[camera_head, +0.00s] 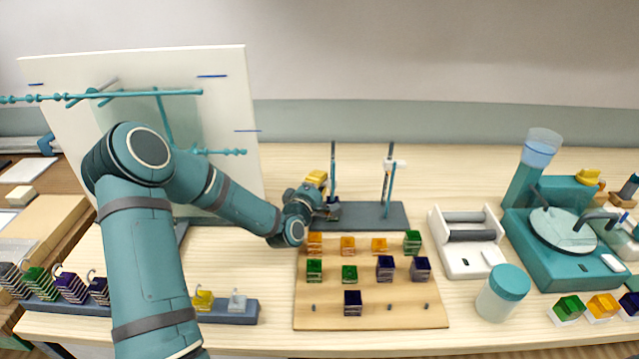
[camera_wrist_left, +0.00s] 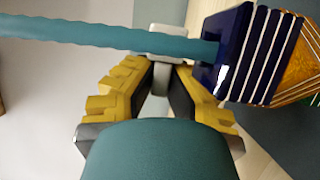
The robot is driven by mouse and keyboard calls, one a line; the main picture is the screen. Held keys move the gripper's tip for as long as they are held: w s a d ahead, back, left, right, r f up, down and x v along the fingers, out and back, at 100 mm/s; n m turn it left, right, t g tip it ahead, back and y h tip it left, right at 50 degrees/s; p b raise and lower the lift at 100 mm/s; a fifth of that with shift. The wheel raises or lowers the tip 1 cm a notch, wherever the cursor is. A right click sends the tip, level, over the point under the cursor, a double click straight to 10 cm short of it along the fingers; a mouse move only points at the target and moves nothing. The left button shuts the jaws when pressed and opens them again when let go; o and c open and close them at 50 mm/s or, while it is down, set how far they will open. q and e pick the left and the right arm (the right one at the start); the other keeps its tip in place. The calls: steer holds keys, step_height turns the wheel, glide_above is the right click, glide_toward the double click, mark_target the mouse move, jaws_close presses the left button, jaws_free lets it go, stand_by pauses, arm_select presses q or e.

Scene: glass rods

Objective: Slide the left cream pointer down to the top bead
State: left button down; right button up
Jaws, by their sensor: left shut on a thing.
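The left cream pointer (camera_wrist_left: 166,42) sits as a pale collar around the teal rod (camera_wrist_left: 80,35) in the left wrist view, its tab between the yellow fingers of my left gripper (camera_wrist_left: 160,80). The gripper is shut on this tab. Just right of the collar is the dark blue top bead (camera_wrist_left: 228,48), striped with white, with a short stretch of rod between them. Amber and green beads (camera_wrist_left: 295,60) follow beyond it. In the head view, my left gripper (camera_head: 322,198) is at the left rod (camera_head: 333,163), and the pointer and beads there are hidden.
The right rod (camera_head: 388,190) carries another cream pointer (camera_head: 396,163) close by on the same dark base (camera_head: 360,212). A wooden board (camera_head: 330,292) with several coloured cubes lies in front. A white panel (camera_head: 60,90) with teal rods stands left. A teal-lidded jar (camera_head: 503,293) is right.

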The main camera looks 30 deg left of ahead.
arm_select(q)
steer(key=c, duration=1)
jaws_free()
steer(key=shift+w, duration=0.1)
steer(key=s, duration=0.4)
steer(key=s+d, duration=0.1)
steer(key=s, duration=0.3)
steer(key=s+d, duration=0.1)
steer(key=s, duration=0.3)
steer(key=shift+r, duration=0.1)
